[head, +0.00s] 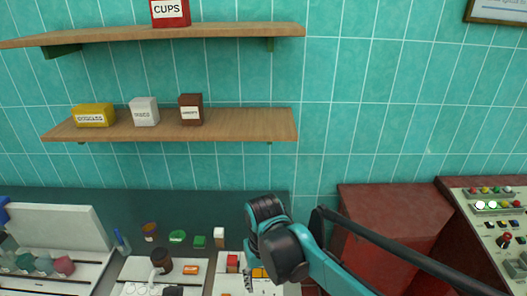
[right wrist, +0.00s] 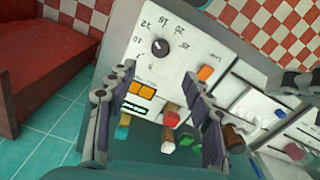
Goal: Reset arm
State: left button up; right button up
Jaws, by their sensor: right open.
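My right arm, teal and black, comes in from the lower right of the head view and bends down over the counter. Its gripper hangs at the lower middle, mostly hidden behind the arm. In the right wrist view my right gripper (right wrist: 165,76) has its two grey fingers spread apart with nothing held between them. Beyond the fingers is a white panel (right wrist: 190,40) with a black dial (right wrist: 160,46), numbers and an orange button (right wrist: 206,73). My left gripper is in neither view.
Small containers, including a green one (head: 177,237), stand on the counter. Two wooden shelves (head: 245,124) hold labelled boxes. A dark red cabinet (head: 385,197) and a control panel (head: 490,205) stand right. In the wrist view, a red-topped block (right wrist: 171,117) is near the fingers.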

jog(key=s+d+f+m+t+b, duration=0.1)
jog(key=s+d+t, duration=0.2)
jog(key=d, duration=0.6)
jog(key=s+d+f+m+t+b, duration=0.2)
jog(key=s+d+t, duration=0.1)
jog(key=d, duration=0.5)
jog(key=shift+d+t, duration=0.4)
jog(key=shift+t, duration=0.2)
